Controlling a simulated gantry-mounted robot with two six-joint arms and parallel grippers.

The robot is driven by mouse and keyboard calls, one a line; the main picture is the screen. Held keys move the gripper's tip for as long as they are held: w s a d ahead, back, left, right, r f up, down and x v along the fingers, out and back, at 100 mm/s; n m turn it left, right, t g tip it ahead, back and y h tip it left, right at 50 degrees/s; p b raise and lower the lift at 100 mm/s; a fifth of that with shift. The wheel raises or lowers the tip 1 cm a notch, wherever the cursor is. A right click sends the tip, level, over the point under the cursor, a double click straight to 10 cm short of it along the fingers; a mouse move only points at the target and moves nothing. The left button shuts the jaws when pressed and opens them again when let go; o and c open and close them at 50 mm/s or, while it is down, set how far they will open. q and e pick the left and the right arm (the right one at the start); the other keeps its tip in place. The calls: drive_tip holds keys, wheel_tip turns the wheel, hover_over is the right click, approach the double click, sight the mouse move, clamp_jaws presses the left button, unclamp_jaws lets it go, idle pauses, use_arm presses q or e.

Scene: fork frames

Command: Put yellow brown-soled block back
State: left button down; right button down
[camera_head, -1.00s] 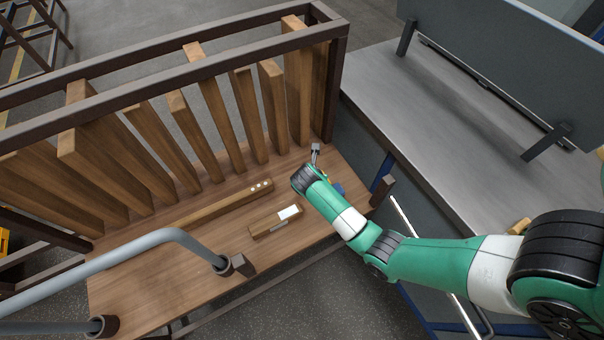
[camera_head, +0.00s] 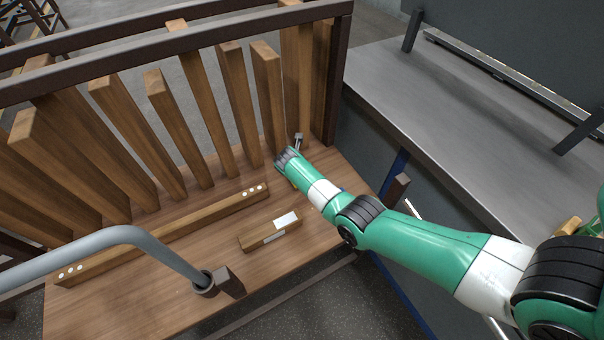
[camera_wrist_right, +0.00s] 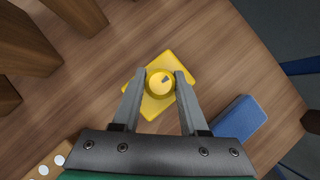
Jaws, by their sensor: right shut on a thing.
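The yellow block (camera_wrist_right: 152,108) is a flat, square piece with a round yellow knob on top, seen in the right wrist view. My right gripper (camera_wrist_right: 160,80) is shut on the knob, one grey finger on each side. The block is over the brown wooden bench seat; I cannot tell whether it touches the wood. Its underside is hidden. My left gripper is not in view.
A blue block (camera_wrist_right: 236,117) lies close to the right of the yellow one. A long wooden bar with white dots (camera_head: 170,232) and a short wooden piece with a white label (camera_head: 268,233) lie on the seat. Upright slats (camera_head: 215,105) stand behind. A grey metal worktop (camera_head: 450,125) is at right.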

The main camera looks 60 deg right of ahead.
drive_tip(key=shift+r, duration=0.1)
drive_tip(key=shift+f, duration=0.25)
drive_tip(key=shift+c, duration=2.2)
unclamp_jaws()
drive_tip(key=shift+f+b, duration=0.1)
drive_tip(key=shift+b, duration=0.2)
drive_tip(key=w+p+v, duration=0.1)
drive_tip(key=p+v, duration=0.9)
drive_tip(key=v, duration=0.1)
drive_tip(key=shift+s+r, duration=0.2)
drive_tip(key=shift+r, duration=0.25)
